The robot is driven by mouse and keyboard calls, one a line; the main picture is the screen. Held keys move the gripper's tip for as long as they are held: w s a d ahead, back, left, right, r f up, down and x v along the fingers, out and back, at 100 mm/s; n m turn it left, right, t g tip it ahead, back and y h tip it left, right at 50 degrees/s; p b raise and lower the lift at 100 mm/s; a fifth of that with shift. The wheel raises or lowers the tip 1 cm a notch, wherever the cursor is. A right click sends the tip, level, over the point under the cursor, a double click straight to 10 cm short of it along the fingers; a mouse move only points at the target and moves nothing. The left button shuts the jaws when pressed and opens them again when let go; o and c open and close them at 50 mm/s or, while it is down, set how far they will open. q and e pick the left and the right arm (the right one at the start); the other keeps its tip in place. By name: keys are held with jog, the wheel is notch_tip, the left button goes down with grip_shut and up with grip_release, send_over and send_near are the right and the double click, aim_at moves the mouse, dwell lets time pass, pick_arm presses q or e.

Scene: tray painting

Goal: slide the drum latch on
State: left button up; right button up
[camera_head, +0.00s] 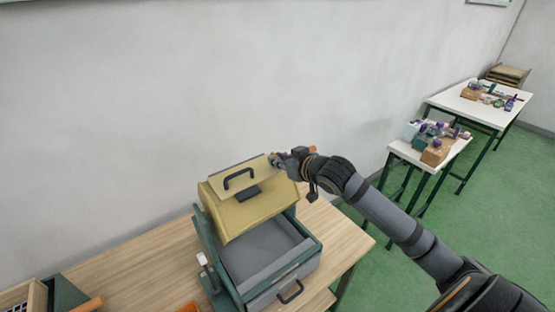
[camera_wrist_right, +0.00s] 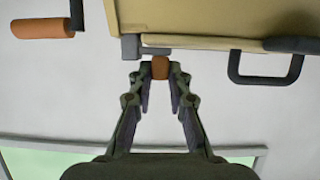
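The yellow drum (camera_head: 225,200) sits tilted over a grey tray in a green frame, with a black handle (camera_head: 240,178) on its upper panel. In the right wrist view, the drum (camera_wrist_right: 200,15) fills the top edge. A grey latch bar (camera_wrist_right: 130,47) lies at the edge of the drum, and a small orange knob (camera_wrist_right: 160,68) is beside it. My right gripper (camera_head: 280,160) is at the drum's upper right corner. In the wrist view its fingertips (camera_wrist_right: 160,76) meet the two sides of the orange knob. My left gripper is out of view.
A crank with an orange grip (camera_wrist_right: 42,28) is beside the drum. The grey tray (camera_head: 262,245) is under the drum, on a wooden table (camera_head: 345,240). A wooden box (camera_head: 20,297) stands at lower left. White tables (camera_head: 470,108) with small items stand far right.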

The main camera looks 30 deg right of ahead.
jog(key=shift+o, duration=1.1)
jog(key=shift+w, duration=0.1)
jog(key=shift+o, duration=0.9)
jog(key=shift+w+d+f, duration=0.1)
jog(key=shift+d, duration=0.15)
jog(key=shift+d+f, duration=0.1)
jog(key=shift+d, duration=0.1)
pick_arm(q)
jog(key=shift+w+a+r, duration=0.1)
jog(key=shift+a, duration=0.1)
pick_arm(e)
notch_tip(320, 180, up, 10)
jog(key=shift+d, duration=0.1)
